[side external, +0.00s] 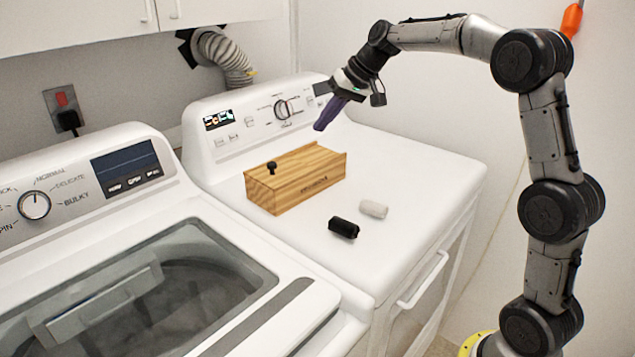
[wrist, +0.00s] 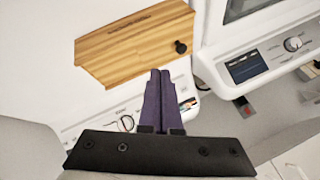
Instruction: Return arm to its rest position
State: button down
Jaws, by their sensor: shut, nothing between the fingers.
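My gripper (side external: 322,125) hangs above the back of the dryer top, in front of its control panel and above the wooden box. Its purple fingers are together, with nothing between them. They also show shut in the wrist view (wrist: 160,72), with the wooden box beyond the tips. My arm reaches in from the right, bent high, with the gripper tilted downward.
The wooden box (side external: 305,180) with a black knob (side external: 271,167) sits on the white dryer (side external: 420,180). A black cylinder (side external: 343,228) and a white cylinder (side external: 373,209) lie in front of it. A washer (side external: 90,225) stands at left. The dryer top's right side is clear.

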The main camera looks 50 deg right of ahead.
jog(key=s+a+r+n, duration=0.2)
jog(key=s+a+r, duration=0.2)
jog(key=s+a, duration=0.25)
jog(key=s+a+r+n, duration=0.1)
jog(key=s+a+r, duration=0.35)
jog(key=s, duration=0.35)
jog(key=s+f+n+h, duration=0.1)
jog(key=s+f, duration=0.7)
jog(key=s, duration=0.2)
jog(key=s+f+h, duration=0.1)
jog(key=s+f, duration=0.6)
jog(key=s, duration=0.3)
jog(key=shift+s+a+f+n+g+h, duration=0.15)
jog(key=shift+s+f+n+g+h, duration=0.15)
jog(key=shift+f+n+g, duration=0.1)
